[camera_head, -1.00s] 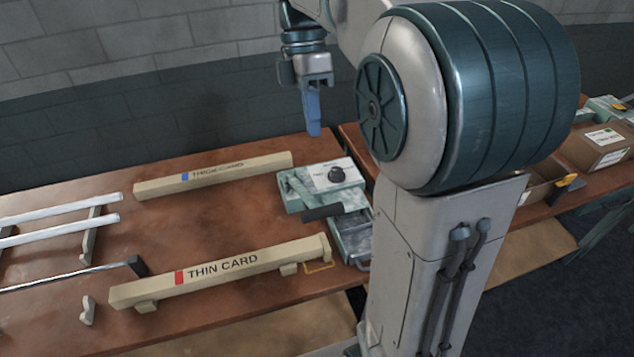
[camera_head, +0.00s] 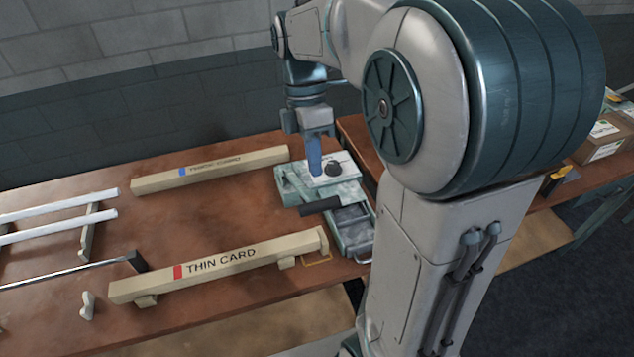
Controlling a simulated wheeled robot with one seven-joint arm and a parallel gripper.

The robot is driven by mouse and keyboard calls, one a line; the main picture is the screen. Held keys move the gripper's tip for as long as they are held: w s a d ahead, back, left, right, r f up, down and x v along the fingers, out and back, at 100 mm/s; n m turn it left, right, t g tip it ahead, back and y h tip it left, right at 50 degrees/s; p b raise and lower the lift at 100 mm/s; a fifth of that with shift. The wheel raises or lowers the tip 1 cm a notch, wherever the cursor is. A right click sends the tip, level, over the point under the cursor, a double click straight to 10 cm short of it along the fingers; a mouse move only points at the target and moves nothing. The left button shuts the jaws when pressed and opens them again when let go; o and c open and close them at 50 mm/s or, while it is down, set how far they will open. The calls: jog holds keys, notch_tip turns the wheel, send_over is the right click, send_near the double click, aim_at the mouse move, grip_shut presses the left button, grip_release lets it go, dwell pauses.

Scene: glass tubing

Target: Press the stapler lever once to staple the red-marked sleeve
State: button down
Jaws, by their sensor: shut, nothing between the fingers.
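The stapler (camera_head: 298,188) is a pale green machine with a white plate and a black knob on top. Its black-gripped lever (camera_head: 320,206) sticks out at the front left. My gripper (camera_head: 315,168) is shut and empty, pointing down with its blue fingers over or at the stapler's white plate; I cannot tell whether they touch it. The red-marked sleeve (camera_head: 225,265), a long beige piece labelled THIN CARD, lies on supports in front of the stapler. The blue-marked sleeve (camera_head: 212,169) lies behind, to the left of the stapler.
White tubes (camera_head: 55,205) on a stand and a thin rod (camera_head: 70,272) lie at the left of the brown table (camera_head: 190,222). A grey drawer-like part (camera_head: 352,226) is by the stapler. Boxes (camera_head: 600,140) stand on the right bench.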

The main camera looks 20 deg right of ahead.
jog(key=shift+p+x, duration=0.4)
jog(key=shift+x, duration=2.25)
jog(key=shift+f, duration=0.15)
